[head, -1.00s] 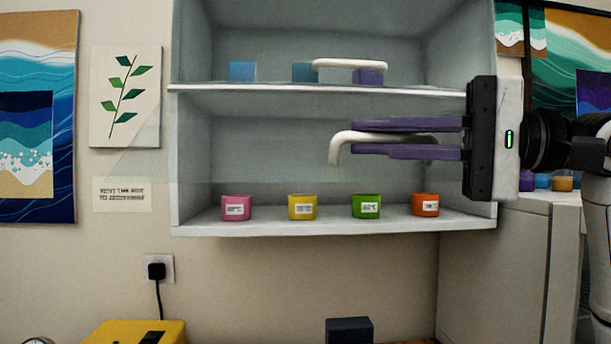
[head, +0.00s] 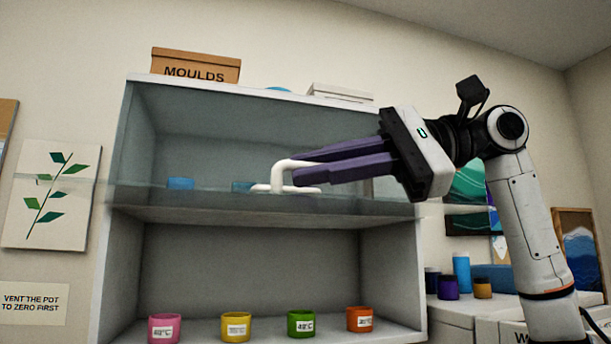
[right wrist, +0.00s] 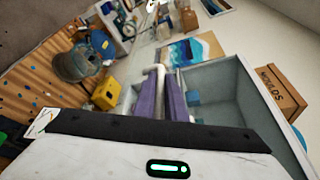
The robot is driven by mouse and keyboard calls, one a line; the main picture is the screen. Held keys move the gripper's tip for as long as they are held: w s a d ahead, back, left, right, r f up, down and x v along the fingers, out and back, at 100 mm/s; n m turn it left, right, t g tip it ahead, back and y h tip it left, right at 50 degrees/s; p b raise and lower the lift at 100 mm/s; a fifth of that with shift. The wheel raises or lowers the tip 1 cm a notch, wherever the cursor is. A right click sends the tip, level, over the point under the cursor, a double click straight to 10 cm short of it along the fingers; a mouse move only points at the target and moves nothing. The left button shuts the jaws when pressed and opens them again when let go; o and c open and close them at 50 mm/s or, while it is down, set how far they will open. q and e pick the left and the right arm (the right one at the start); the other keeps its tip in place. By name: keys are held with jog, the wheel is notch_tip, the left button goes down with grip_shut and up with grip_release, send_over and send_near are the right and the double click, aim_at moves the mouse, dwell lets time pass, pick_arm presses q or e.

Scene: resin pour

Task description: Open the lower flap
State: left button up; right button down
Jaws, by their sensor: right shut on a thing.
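The lower flap (head: 150,197) is a clear pane, hard to make out, swung up in front of the wall cabinet (head: 117,240). Its white bar handle (head: 278,176) stands out towards me. My right gripper (head: 296,169) reaches in from the right and is shut on this handle, its purple fingers above and below the bar. The right wrist view also shows the handle (right wrist: 160,72) at the fingertips. Below the pane, the lower compartment shows openly, with pink (head: 164,328), yellow (head: 236,326), green (head: 301,323) and orange (head: 360,319) cups. My left gripper is out of view.
Blue blocks (head: 181,184) show through glass in the upper compartment. A second white handle (head: 308,190) appears close to the held one. A MOULDS box (head: 196,66) stands on top. Jars (head: 461,272) stand on a white unit at right.

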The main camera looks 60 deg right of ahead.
jog(key=shift+d, duration=0.1)
dwell(0.3)
jog(key=c, duration=2.1)
grip_release()
jog(key=shift+d, duration=0.15)
jog(key=shift+s+r, duration=0.1)
jog(key=shift+s, duration=0.1)
jog(key=v, duration=0.9)
jog(key=shift+s+d, duration=0.25)
jog(key=shift+s, duration=0.1)
